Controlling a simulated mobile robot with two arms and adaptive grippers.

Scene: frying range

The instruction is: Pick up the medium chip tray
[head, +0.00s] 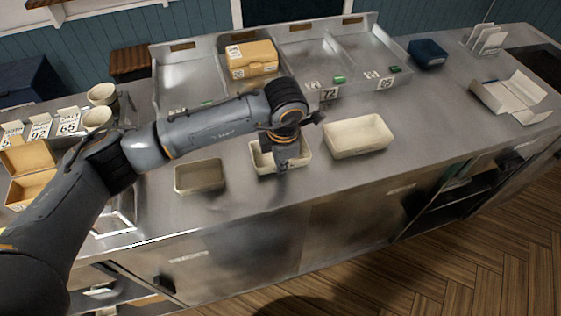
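Three cream, open-topped chip trays stand in a row on the steel counter. The middle one, the medium chip tray (299,162), is partly hidden by my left gripper (281,160). The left gripper points down over this tray, with its tip near the front wall. The fingers are too small and dark to tell whether they are open or shut, or touching the wall. A smaller tray (200,177) stands to the left, and a larger tray (358,136) to the right. My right gripper is not in view.
Behind the trays is a divided steel rack (340,62) with a yellow box (251,58) and number tags. Cups (98,118) and an open yellow box (30,172) stand at left. A white open carton (511,97) lies at right.

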